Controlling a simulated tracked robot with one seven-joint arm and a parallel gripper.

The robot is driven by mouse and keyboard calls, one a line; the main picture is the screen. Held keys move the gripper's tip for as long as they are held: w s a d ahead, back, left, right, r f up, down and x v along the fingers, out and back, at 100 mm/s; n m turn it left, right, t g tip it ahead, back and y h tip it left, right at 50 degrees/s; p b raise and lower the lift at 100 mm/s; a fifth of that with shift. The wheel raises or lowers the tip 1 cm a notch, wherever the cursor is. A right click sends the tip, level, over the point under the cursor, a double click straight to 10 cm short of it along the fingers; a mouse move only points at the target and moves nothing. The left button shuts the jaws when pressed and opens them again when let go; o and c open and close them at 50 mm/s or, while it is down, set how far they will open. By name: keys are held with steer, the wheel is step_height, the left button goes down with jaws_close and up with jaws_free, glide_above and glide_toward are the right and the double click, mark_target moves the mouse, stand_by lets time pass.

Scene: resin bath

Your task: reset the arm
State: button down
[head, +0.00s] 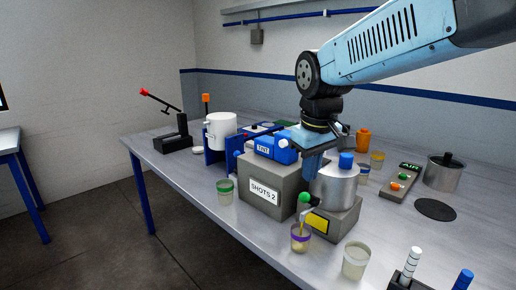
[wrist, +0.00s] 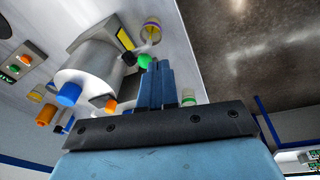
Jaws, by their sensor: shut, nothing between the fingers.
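My gripper (head: 311,168) hangs from my blue arm over the bench, its fingers pointing down near the grey SHOTS 2 box (head: 268,187) and the metal pot with a blue knob (head: 335,188). In the wrist view my gripper (wrist: 156,82) shows its blue fingers together, with nothing between them. The pot (wrist: 92,72) lies to their left in that view. In the head view the fingers partly cover the box's right side; I cannot tell whether they touch anything.
The blue TINT unit (head: 274,147) sits on the box. Cups stand close by, including one below a tap (head: 300,237) and a clear one (head: 355,261). A lidded pot (head: 443,172) and the AIR panel (head: 400,181) are at right. Dark disc (head: 435,209) lies flat.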

steer(key=s+d+m+t, duration=0.3)
steer(key=s+d+m, duration=0.2)
steer(key=s+d, duration=0.4)
